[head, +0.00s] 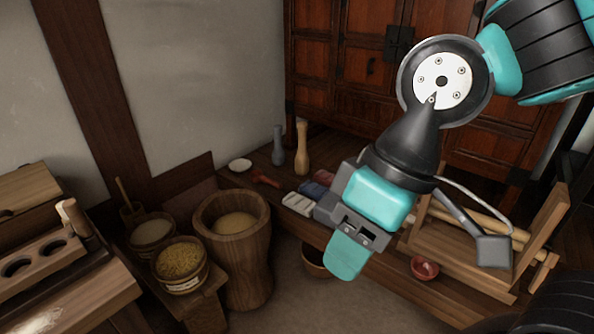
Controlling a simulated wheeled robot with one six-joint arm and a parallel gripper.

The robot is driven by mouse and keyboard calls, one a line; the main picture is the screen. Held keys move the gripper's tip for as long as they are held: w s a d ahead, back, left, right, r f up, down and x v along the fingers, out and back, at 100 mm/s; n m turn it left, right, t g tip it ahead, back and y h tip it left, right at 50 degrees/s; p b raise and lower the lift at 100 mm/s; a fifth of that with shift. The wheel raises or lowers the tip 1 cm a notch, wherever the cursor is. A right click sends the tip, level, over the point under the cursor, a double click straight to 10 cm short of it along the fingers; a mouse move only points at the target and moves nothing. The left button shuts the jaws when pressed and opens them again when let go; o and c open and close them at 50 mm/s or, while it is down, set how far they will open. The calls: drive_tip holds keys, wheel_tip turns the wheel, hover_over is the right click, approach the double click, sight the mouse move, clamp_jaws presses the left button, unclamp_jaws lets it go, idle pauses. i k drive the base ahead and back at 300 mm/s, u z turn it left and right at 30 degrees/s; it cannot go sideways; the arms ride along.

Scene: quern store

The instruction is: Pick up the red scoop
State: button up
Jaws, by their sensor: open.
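A small reddish scoop-shaped thing (265,179) lies on the low wooden bench near the wall, left of the two upright pestle-like pieces. It looks like the red scoop, but it is small in view. My gripper (348,258) hangs over the bench's front edge, to the right of the scoop and nearer the camera, well apart from it. Its fingers point down and overlap in this view, so the gap between them is hidden. Nothing shows held in it.
A white dish (240,165), a grey pestle (278,147) and a wooden pestle (301,148) stand near the scoop. Folded cloths (299,203) lie to its right. A red bowl (424,268) sits by a wooden frame (470,262). A large wooden mortar (240,255) stands left, before the bench.

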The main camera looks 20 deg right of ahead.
sight(255, 176)
drive_tip(key=z, duration=0.2)
drive_tip(key=i, duration=0.8)
drive_tip(key=u, duration=0.6)
drive_tip(key=i, duration=0.5)
drive_tip(key=u, duration=0.55)
